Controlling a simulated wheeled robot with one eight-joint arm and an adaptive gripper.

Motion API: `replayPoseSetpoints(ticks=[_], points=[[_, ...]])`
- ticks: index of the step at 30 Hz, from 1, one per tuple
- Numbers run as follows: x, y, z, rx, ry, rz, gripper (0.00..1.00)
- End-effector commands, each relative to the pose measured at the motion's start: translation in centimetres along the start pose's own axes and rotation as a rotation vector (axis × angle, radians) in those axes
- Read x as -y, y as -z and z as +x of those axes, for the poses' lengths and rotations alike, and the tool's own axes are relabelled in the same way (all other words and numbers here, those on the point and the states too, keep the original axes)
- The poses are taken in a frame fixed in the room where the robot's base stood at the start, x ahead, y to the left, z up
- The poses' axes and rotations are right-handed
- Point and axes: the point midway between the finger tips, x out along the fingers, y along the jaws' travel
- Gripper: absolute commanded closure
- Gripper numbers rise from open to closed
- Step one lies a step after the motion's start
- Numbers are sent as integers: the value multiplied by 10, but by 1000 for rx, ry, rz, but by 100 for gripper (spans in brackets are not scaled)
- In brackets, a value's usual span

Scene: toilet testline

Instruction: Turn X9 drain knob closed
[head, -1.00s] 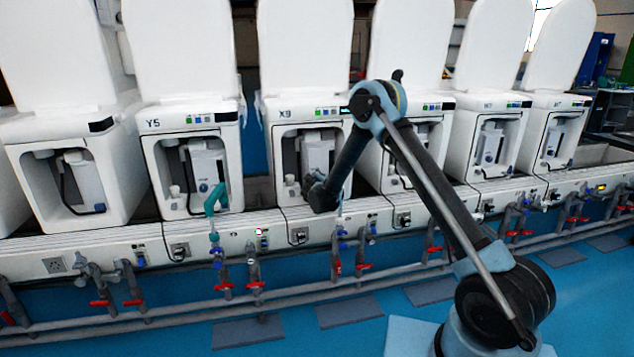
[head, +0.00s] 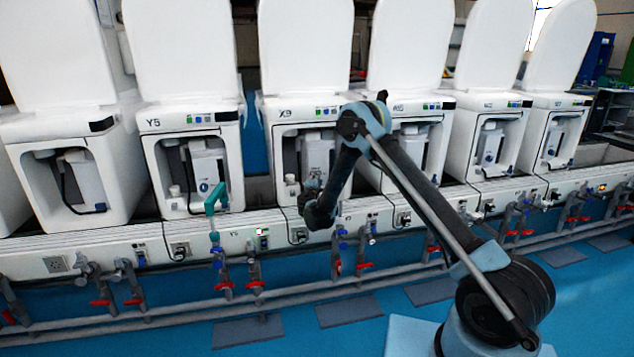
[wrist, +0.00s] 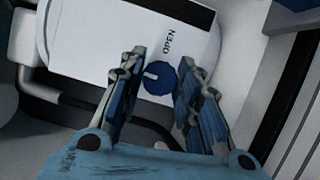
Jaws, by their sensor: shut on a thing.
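The X9 toilet unit (head: 300,113) stands in the middle of the row, with its open front bay partly covered by my arm in the head view. In the wrist view, the blue round drain knob (wrist: 160,79) with a short white mark sits on a white unit face (wrist: 100,40), beside the printed word "OPEN". My gripper (wrist: 163,60) has one finger on each side of the knob and is shut on it. The white mark lies roughly sideways in the wrist view. In the head view the knob is hidden behind my arm.
A ledge with sockets (head: 262,243) runs below the units. Pipes with red valve handles (head: 365,266) run along the front. Blue floor lies before them.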

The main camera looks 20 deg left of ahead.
Motion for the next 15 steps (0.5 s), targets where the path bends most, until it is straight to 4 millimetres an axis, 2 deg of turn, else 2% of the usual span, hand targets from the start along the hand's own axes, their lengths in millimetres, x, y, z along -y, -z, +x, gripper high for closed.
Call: replayPoseSetpoints(ticks=[15], points=[[2, 2, -2, -4, -26, -65, 93]])
